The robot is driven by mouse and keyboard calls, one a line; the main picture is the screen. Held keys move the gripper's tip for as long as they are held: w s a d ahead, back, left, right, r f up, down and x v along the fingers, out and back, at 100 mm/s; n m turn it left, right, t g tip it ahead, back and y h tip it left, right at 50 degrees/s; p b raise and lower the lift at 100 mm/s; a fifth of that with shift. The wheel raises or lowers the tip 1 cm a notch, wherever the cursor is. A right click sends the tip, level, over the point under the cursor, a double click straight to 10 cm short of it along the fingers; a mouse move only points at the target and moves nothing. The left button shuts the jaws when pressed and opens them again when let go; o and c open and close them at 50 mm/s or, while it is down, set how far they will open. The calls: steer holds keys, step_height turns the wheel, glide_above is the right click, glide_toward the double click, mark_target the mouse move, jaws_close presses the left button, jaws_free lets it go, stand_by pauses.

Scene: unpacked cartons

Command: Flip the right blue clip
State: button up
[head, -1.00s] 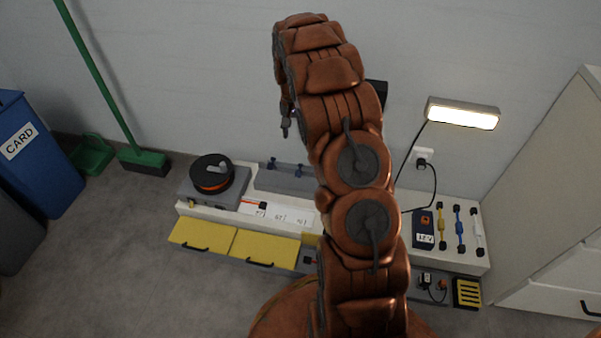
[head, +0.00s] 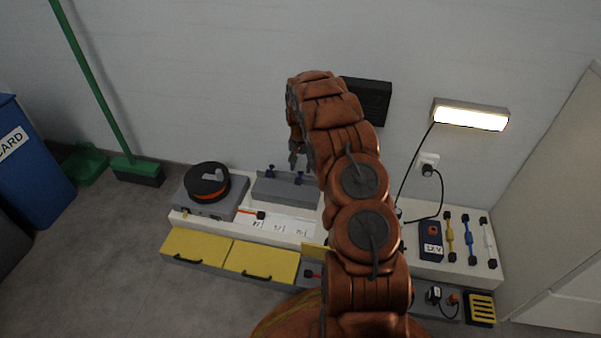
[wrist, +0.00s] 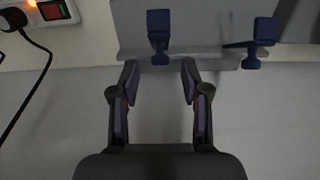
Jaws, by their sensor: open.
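Two dark blue clips sit on a grey block (head: 262,188) at the back of the bench. The right blue clip (head: 300,178) is beside my gripper (head: 295,163) in the head view. The left blue clip (head: 270,170) is clear of it. The left clip (wrist: 263,35) shows further right, outside the fingers. My gripper is empty; my arm hides part of it in the head view.
A black spool (head: 207,182) stands left of the block. A wall lamp (head: 470,115) and its cable are at right. A black wall box (head: 368,97) is behind my arm. In the wrist view a cable plug (wrist: 14,19) lies at upper left.

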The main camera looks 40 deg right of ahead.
step_height(320, 180, down, 2)
steer(key=shift+f, duration=0.15)
steer(key=shift+c, duration=0.4)
jaws_close()
